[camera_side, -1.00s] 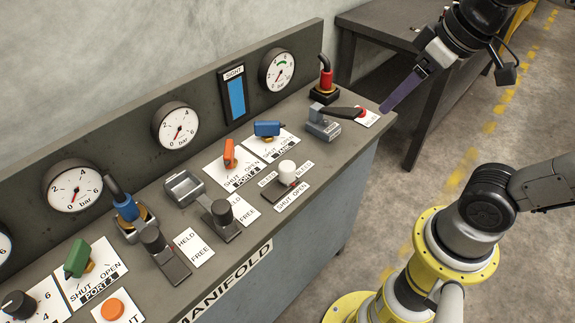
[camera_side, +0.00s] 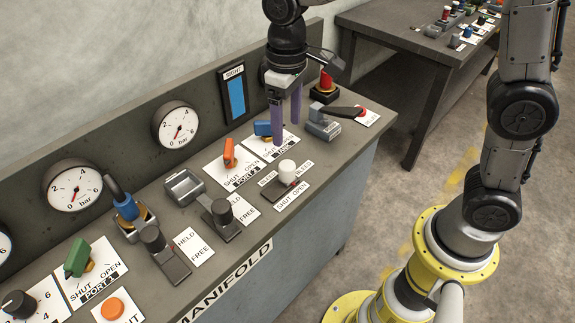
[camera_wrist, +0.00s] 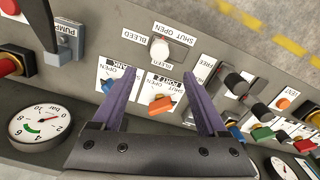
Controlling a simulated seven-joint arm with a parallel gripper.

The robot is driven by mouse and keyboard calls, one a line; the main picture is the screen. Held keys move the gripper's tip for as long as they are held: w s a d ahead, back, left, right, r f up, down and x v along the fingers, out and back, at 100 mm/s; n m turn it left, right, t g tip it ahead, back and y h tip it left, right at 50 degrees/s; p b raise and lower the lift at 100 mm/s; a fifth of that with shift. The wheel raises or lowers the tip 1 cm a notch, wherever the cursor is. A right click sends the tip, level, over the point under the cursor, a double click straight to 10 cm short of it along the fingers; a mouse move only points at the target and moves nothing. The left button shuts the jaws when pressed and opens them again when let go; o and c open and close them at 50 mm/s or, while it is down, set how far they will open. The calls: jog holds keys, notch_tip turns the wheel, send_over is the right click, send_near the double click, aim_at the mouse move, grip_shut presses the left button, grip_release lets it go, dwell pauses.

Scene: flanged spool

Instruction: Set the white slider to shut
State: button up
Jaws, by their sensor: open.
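The white slider (camera_side: 287,172) is a short round knob on a dark track plate on the bench top, with BLEED labels and a SHUT OPEN label (camera_side: 292,197) beside it. The knob stands toward the OPEN end of its track. It also shows in the wrist view (camera_wrist: 159,49), just beyond my fingertips. My gripper (camera_side: 287,131) points down with its two purple fingers apart and nothing between them. It is above and behind the slider in the side view, over the blue valve handle (camera_side: 266,129), and does not touch the slider.
An orange handle (camera_side: 229,152) is left of the fingers. A grey block with a black lever (camera_side: 341,112) and a red-topped switch (camera_side: 326,83) stand to the right. Dark-knobbed latches (camera_side: 222,213) lie left of the slider. The gauge panel rises behind; the bench front edge is close.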

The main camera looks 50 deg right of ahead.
aim_at(287, 165)
notch_tip(287, 165, down, 13)
jog(key=shift+r, duration=0.2)
dwell(0.3)
grip_shut()
jog(key=shift+r, duration=0.1)
dwell(1.2)
